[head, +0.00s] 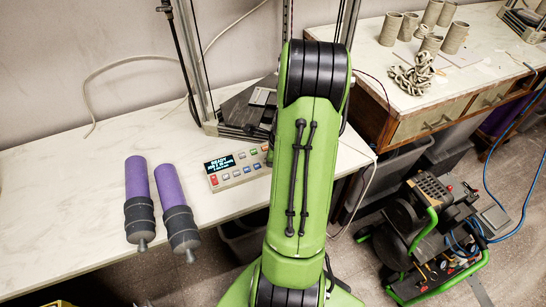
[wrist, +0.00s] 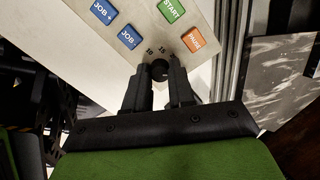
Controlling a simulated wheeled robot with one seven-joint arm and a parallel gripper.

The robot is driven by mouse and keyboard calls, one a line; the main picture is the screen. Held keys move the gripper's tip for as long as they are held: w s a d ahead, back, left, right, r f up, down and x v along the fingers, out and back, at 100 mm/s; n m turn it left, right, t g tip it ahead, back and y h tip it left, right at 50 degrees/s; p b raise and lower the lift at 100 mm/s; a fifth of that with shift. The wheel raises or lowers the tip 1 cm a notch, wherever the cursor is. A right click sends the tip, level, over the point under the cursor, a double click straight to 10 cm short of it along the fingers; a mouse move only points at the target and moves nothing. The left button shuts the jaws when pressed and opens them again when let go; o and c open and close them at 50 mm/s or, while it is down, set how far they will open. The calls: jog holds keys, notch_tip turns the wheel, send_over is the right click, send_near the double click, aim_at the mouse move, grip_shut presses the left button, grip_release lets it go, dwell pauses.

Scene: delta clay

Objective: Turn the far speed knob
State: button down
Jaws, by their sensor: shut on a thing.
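The control panel (head: 237,167) sits on the white table in the head view, with a lit display reading READY and several coloured buttons. My green arm hides its right end. In the wrist view the beige panel (wrist: 185,15) shows blue JOB buttons, a green START button and an orange PAUSE button. A small black knob (wrist: 160,70) stands near the panel's edge, with small number marks above it. My gripper (wrist: 160,78) is shut on this knob, one finger on each side. The frames do not show whether this is the far speed knob.
Two purple-and-grey cylinders (head: 139,195) (head: 175,210) lie on the white table (head: 60,200), left of the panel. A dark device and metal frame (head: 208,110) stand behind it. Clay cylinders (head: 432,32) stand on the right bench. A green-framed machine (head: 420,240) is on the floor.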

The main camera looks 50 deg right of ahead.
jog(key=c, duration=1)
grip_release()
jog(key=shift+o, duration=0.2)
jog(key=p+v, duration=0.5)
jog(key=v, duration=1)
jog(key=shift+a+r, duration=0.15)
jog(key=shift+r, duration=0.2)
jog(key=w+a+r+n+p, duration=0.4)
jog(key=a+r+n, duration=0.9)
jog(key=a+n, duration=0.3)
jog(key=s+a+r+n+t+p, duration=0.1)
jog(key=s+a+r+n, duration=0.2)
jog(key=a+n, duration=0.3)
jog(key=s+a+r+n+y+p, duration=0.1)
jog(key=s+a+r+n+p, duration=0.1)
jog(key=s+a+n, duration=0.3)
jog(key=a+r+n, duration=0.1)
jog(key=n, duration=0.2)
jog(key=shift+a+r+t, duration=0.2)
jog(key=shift+a+t, duration=0.15)
jog(key=shift+t, duration=0.05)
